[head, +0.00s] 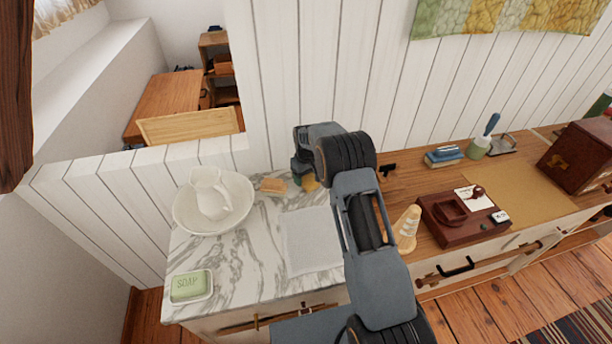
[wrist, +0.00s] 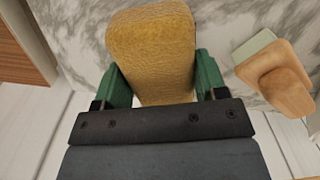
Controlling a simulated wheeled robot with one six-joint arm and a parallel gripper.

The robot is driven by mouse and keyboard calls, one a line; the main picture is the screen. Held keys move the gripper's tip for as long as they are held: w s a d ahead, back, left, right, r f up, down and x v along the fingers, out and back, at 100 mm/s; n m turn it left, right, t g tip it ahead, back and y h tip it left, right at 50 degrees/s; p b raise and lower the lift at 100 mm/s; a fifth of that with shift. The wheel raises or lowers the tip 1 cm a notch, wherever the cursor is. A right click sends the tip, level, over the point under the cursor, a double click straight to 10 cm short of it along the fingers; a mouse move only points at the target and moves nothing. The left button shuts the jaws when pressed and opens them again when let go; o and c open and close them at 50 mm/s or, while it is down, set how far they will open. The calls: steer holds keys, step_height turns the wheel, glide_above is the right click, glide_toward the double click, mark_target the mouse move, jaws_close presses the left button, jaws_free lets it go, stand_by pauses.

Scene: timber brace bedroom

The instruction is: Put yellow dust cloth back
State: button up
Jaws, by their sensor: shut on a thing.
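The yellow dust cloth (wrist: 152,45) is a folded, textured, mustard-coloured block. In the wrist view it sits between the two green fingers of my gripper (wrist: 158,85), which are shut on it. In the head view my gripper (head: 304,174) is at the back of the marble top, near the white panelled wall. Only a small bit of the yellow cloth (head: 311,184) shows there beside the gripper. Marble shows beyond the cloth in the wrist view; I cannot tell whether the cloth touches it.
A wooden-backed brush or block (head: 272,186) lies just left of my gripper. A white basin with a jug (head: 240,215) stands further left. A green soap (head: 190,286) sits front left. A pale flat cloth (head: 312,242) lies on the marble.

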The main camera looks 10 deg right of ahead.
steer(key=shift+f, duration=0.2)
steer(key=o, duration=0.9)
steer(key=shift+r, duration=0.1)
